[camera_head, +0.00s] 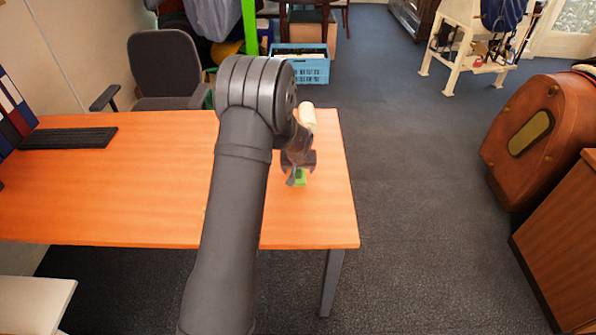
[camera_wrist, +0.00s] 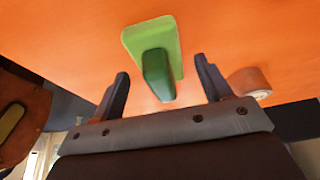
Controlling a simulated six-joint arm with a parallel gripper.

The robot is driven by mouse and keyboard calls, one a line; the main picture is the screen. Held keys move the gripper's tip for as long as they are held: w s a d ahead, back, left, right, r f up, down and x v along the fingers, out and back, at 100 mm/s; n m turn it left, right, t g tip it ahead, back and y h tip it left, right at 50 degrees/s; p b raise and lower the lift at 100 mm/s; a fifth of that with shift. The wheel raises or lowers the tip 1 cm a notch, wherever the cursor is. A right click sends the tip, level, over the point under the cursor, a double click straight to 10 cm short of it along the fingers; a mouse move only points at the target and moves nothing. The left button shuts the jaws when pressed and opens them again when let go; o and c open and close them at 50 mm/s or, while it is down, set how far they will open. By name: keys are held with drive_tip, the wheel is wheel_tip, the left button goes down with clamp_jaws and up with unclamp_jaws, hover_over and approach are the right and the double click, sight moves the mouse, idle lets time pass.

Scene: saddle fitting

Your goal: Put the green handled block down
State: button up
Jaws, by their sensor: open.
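The green handled block (camera_head: 301,178) is on the orange table near its right end, partly hidden behind my gripper. In the wrist view it shows a light green flat base (camera_wrist: 150,32) with a darker green upright handle (camera_wrist: 157,75). My gripper (camera_wrist: 161,68) is open, with one finger on each side of the handle and visible gaps to both. In the head view my gripper (camera_head: 298,167) is low over the table at the block. Whether the fingertips reach down beside the handle is hard to tell.
A pale cylinder (camera_head: 307,117) stands on the table behind my gripper; a similar round piece (camera_wrist: 251,82) shows right of the fingers. The orange table (camera_head: 110,190) is clear to the left up to a black keyboard (camera_head: 68,138). The table's right edge is close by.

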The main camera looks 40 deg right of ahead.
drive_tip(key=v, duration=1)
drive_tip(key=shift+r, duration=0.25)
drive_tip(key=shift+a, duration=0.1)
drive_tip(key=x, duration=1.2)
drive_tip(key=shift+f, duration=0.25)
drive_tip(key=shift+r, duration=0.2)
